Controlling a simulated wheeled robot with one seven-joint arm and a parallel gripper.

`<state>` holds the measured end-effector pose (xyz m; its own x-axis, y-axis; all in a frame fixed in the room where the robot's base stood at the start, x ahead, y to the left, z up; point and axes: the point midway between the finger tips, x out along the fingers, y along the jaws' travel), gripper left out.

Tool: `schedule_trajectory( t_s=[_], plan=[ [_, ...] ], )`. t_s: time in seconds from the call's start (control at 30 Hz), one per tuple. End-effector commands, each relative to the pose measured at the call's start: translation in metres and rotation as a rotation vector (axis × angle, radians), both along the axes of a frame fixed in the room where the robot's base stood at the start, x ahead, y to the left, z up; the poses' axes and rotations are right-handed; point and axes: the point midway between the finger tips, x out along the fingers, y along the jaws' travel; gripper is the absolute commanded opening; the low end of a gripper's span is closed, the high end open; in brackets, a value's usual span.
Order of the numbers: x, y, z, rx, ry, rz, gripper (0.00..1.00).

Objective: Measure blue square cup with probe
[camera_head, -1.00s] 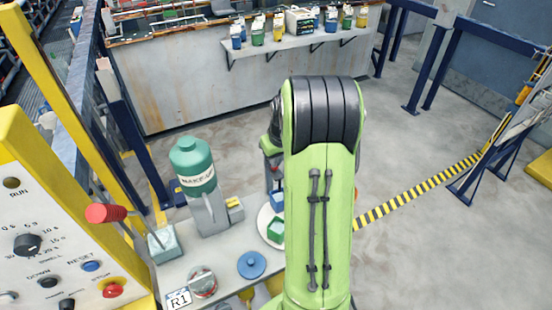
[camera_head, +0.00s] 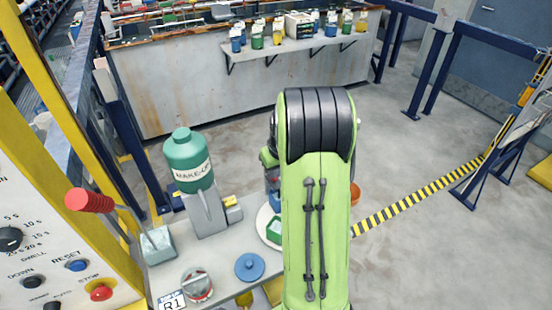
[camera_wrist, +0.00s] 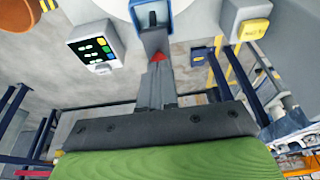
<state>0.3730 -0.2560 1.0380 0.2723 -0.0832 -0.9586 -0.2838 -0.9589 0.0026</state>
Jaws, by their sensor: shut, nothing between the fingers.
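My gripper (camera_wrist: 156,85) is shut and empty in the wrist view, its fingers pointing up the picture. A blue square cup (camera_wrist: 139,14) shows just beyond the fingertips at the top edge, with something dark at its middle. I cannot tell whether the fingertips touch it. In the head view my arm hides the gripper, and only part of the blue cup (camera_head: 273,200) shows left of the arm, on a round white plate (camera_head: 264,222). A meter with a dark display (camera_wrist: 95,45) shows left of the fingers in the wrist view. I cannot make out a probe for certain.
A green square cup (camera_head: 273,231) is on the plate. A green bottle (camera_head: 188,160) on a grey stand, a blue lid (camera_head: 249,267) and a round tin (camera_head: 197,286) stand to the left. A yellow-topped box (camera_wrist: 254,29) is right of the fingers. A control panel (camera_head: 60,255) fills the lower left.

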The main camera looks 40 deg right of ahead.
Motion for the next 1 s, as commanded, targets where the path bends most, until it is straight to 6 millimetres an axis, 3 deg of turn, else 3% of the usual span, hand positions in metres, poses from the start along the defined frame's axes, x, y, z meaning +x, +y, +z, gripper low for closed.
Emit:
schedule_trajectory(
  t_s=[0.17, 0.5, 0.67, 1.0],
  plan=[
    [0.009, 0.009, 0.047, -0.001, -0.005, 0.007, 0.00],
    [-0.014, 0.014, 0.124, -0.007, -0.012, 0.003, 0.00],
    [-0.018, 0.015, 0.135, -0.004, -0.009, 0.005, 0.00],
    [-0.018, 0.015, 0.135, -0.006, -0.010, 0.005, 0.00]
  ],
)
